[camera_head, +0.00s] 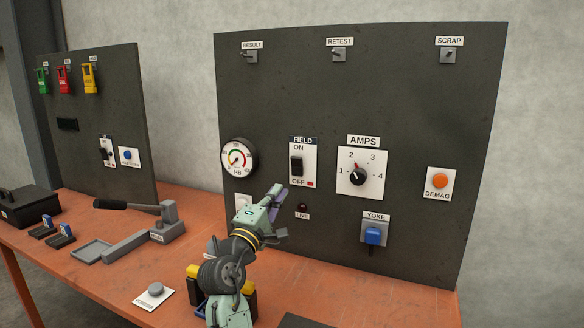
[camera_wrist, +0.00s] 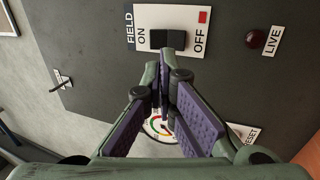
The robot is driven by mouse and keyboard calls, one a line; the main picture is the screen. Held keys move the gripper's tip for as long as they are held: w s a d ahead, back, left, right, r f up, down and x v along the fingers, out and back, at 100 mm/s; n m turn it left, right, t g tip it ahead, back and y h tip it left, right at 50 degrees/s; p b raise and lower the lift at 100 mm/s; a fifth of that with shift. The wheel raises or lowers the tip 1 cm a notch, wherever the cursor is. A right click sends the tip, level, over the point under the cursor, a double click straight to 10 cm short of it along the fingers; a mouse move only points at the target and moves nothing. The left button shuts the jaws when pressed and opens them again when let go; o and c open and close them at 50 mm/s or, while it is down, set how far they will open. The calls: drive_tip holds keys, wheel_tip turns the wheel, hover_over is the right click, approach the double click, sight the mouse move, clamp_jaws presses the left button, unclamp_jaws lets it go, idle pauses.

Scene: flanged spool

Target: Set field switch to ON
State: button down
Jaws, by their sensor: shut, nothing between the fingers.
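The field switch (camera_head: 296,166) is a black rocker on a white plate on the large dark panel, with ON above and OFF below. A small red mark sits beside OFF. In the wrist view the switch (camera_wrist: 167,39) lies just beyond the fingertips, with ON to its left and OFF to its right. I cannot tell for certain which way the rocker is tipped. My gripper (camera_head: 281,190) is shut and empty, below and slightly left of the switch plate. In the wrist view my gripper's (camera_wrist: 171,62) purple-padded fingers point at the switch; contact cannot be told.
The HB gauge (camera_head: 238,157) is left of the switch and the AMPS dial (camera_head: 358,173) right. The dark-red LIVE lamp (camera_head: 302,207) is below. The blue YOKE switch (camera_head: 373,235) and orange DEMAG button (camera_head: 439,181) are farther right. A grey lever fixture (camera_head: 150,230) stands on the orange bench.

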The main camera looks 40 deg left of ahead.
sight(296, 162)
drive_tip(key=p+x, duration=0.3)
drive_tip(key=x, duration=0.7)
drive_tip(key=shift+w, duration=0.1)
drive_tip(key=shift+w+r, duration=0.25)
drive_tip(key=shift+r, duration=0.1)
drive_tip(key=shift+s, duration=0.1)
